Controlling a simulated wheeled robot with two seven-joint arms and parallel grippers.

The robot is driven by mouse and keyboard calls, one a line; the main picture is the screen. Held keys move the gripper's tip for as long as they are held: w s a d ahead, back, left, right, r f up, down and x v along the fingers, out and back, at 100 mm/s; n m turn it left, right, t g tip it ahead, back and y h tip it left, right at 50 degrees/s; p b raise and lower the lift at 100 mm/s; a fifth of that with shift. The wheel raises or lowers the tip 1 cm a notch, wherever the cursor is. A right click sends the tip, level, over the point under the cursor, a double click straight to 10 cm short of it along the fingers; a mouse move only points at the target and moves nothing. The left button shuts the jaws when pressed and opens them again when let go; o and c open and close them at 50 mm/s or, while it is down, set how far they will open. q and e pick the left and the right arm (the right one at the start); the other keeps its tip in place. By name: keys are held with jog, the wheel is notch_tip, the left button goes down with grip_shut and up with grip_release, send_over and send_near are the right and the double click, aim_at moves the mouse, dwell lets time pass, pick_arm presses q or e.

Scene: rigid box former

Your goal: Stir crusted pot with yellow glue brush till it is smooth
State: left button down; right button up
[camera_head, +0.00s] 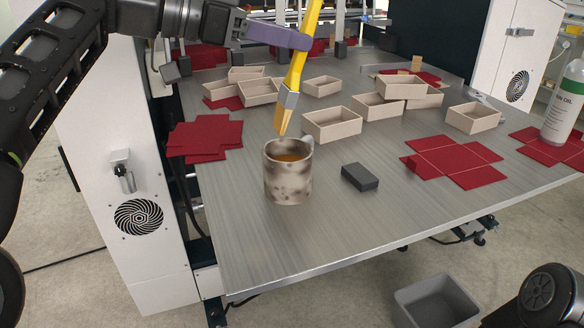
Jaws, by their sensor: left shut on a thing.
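The crusted pot (287,184) is a mug-like vessel with a mottled white and brown wall. It stands upright on the metal table (330,235), and orange-brown glue shows inside its mouth. The yellow glue brush (296,72) has a grey ferrule and yellowish bristles. It hangs bristles down, slightly tilted, with its tip at or just above the pot's far rim; I cannot tell if they touch. My left gripper (306,40) comes in from the upper left and is shut on the brush handle. My right gripper is not in view; only part of that arm shows at lower right.
A dark block (360,178) lies right of the pot. Several beige boxes (332,125) stand behind it. Flat red blanks lie at left (205,137) and right (450,162). A white bottle (561,108) stands at the right edge. The table's front is clear. A grey bin (437,301) is below.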

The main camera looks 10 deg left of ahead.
aim_at(307, 14)
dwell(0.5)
pick_arm(q)
notch_tip(307, 14, up, 4)
jog(key=p, duration=0.3)
jog(key=shift+p, duration=0.35)
